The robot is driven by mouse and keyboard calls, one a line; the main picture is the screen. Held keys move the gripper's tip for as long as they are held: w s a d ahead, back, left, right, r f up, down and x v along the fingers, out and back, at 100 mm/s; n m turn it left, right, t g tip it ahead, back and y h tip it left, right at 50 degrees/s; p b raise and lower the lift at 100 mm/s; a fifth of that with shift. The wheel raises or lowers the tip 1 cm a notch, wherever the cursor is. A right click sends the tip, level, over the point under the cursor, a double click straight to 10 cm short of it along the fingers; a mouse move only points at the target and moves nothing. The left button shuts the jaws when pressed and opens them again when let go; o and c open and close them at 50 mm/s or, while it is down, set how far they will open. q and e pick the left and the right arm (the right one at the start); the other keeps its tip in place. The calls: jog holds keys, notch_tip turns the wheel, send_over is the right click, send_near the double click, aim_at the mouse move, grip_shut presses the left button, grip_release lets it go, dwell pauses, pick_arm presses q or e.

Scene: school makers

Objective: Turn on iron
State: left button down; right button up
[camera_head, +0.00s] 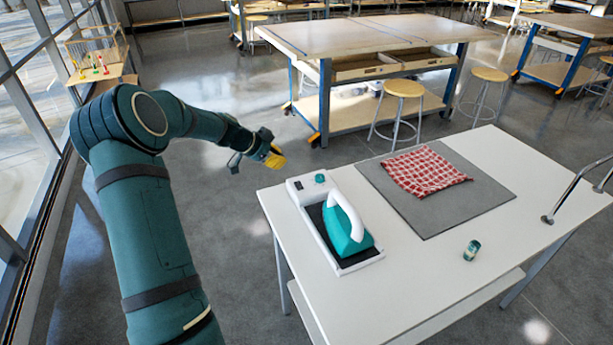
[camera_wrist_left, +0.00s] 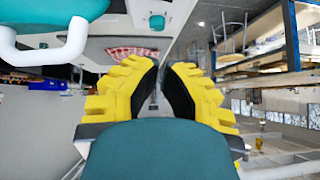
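The iron (camera_head: 345,232) has a teal body and a white handle. It rests in a white station (camera_head: 303,212) with a dark bed at the left end of the white table. A round teal knob (camera_head: 320,178) sits on the station's far end. My left gripper (camera_head: 275,157) has yellow fingers and hovers beyond the table's left edge, up and left of the knob, touching nothing. In the left wrist view its fingertips (camera_wrist_left: 160,66) are close together with a narrow gap and nothing held. The iron's handle (camera_wrist_left: 42,48) and the knob (camera_wrist_left: 149,21) also show there. My right gripper is out of view.
A grey mat (camera_head: 455,208) with a red checkered cloth (camera_head: 425,170) lies on the table. A small green-capped container (camera_head: 472,250) stands near the front. A metal rail (camera_head: 570,195) rises at right. A workbench (camera_head: 365,38) and stools stand behind; floor left of the table is clear.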

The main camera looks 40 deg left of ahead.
pick_arm(q)
send_over(300, 182)
jog(key=s, duration=0.1)
jog(key=f, duration=0.4)
jog(key=d+f, duration=0.1)
jog(key=f, duration=0.2)
jog(key=shift+s+f+p, duration=0.1)
jog(key=shift+s+p, duration=0.1)
jog(key=shift+p, duration=0.2)
jog(key=shift+a+f, duration=0.15)
jog(key=shift+f, duration=0.5)
jog(key=shift+a+f, duration=0.15)
jog(key=shift+f, duration=1.1)
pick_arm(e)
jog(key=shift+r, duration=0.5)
pick_arm(q)
jog(key=shift+a, duration=0.1)
